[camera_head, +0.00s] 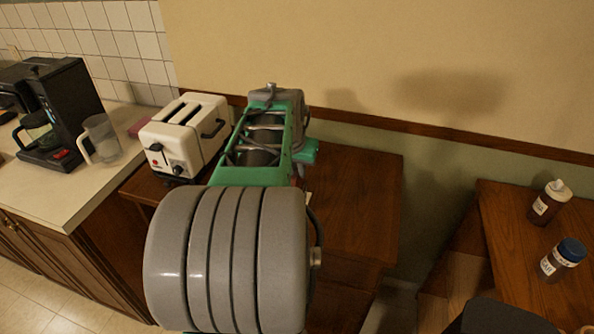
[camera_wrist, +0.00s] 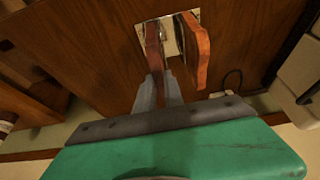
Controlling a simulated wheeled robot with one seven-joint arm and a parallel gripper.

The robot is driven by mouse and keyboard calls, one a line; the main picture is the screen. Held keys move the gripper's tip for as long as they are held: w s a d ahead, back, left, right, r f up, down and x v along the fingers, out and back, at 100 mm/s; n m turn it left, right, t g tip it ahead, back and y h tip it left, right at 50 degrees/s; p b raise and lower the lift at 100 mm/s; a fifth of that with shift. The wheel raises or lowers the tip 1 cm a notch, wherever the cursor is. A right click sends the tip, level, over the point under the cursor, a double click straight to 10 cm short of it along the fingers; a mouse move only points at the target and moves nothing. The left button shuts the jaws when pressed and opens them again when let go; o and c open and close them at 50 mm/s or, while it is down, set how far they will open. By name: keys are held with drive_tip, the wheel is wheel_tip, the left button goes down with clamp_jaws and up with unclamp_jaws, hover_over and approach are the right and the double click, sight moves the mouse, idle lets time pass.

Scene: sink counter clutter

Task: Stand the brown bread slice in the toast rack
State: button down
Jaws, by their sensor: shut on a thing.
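In the wrist view the two grey fingers of my gripper (camera_wrist: 159,92) are closed on the lower end of a dark brown slice (camera_wrist: 153,45), seen nearly edge-on. I take this to be the brown bread slice. A second, more orange-brown slab (camera_wrist: 196,50) stands just right of it, apart from the fingers. Between and behind the two slabs is a small pale plate with grey metal parts (camera_wrist: 169,35), which seems to be the toast rack. Most of it is hidden. I cannot tell whether the held slice touches it. In the head view my arm covers the gripper and rack.
A white toaster (camera_head: 185,137) stands on the wooden table (camera_head: 350,215), close left of my arm. A coffee maker (camera_head: 62,113) and a clear jug (camera_head: 102,138) are on the left counter. Two bottles (camera_head: 549,202) (camera_head: 562,259) stand on the right table. The table right of my arm looks clear.

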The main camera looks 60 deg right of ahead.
drive_tip(key=shift+f, duration=0.4)
drive_tip(key=c, duration=1.5)
unclamp_jaws()
drive_tip(key=shift+o, duration=0.2)
drive_tip(key=shift+a+r, duration=0.1)
drive_tip(key=shift+r, duration=0.4)
drive_tip(key=w+v, duration=0.1)
drive_tip(key=v, duration=1)
drive_tip(key=w+a+f+n+t, duration=0.2)
drive_tip(key=w+a+f+n, duration=0.3)
drive_tip(key=w+a, duration=0.55)
drive_tip(key=a+f+n+y, duration=0.1)
drive_tip(key=a+f+n, duration=0.2)
drive_tip(key=a, duration=0.6)
drive_tip(key=w+a+f+n+y, duration=0.1)
drive_tip(key=a+f+n+y, duration=0.1)
drive_tip(key=a, duration=0.7)
drive_tip(key=w+a+f+n+y, duration=0.1)
drive_tip(key=a+f+n, duration=0.3)
drive_tip(key=a, duration=0.6)
drive_tip(key=shift+f+n+t+b, duration=0.2)
drive_tip(key=shift+n+t+b, duration=0.15)
drive_tip(key=shift+n, duration=0.85)
drive_tip(key=shift+a, duration=0.1)
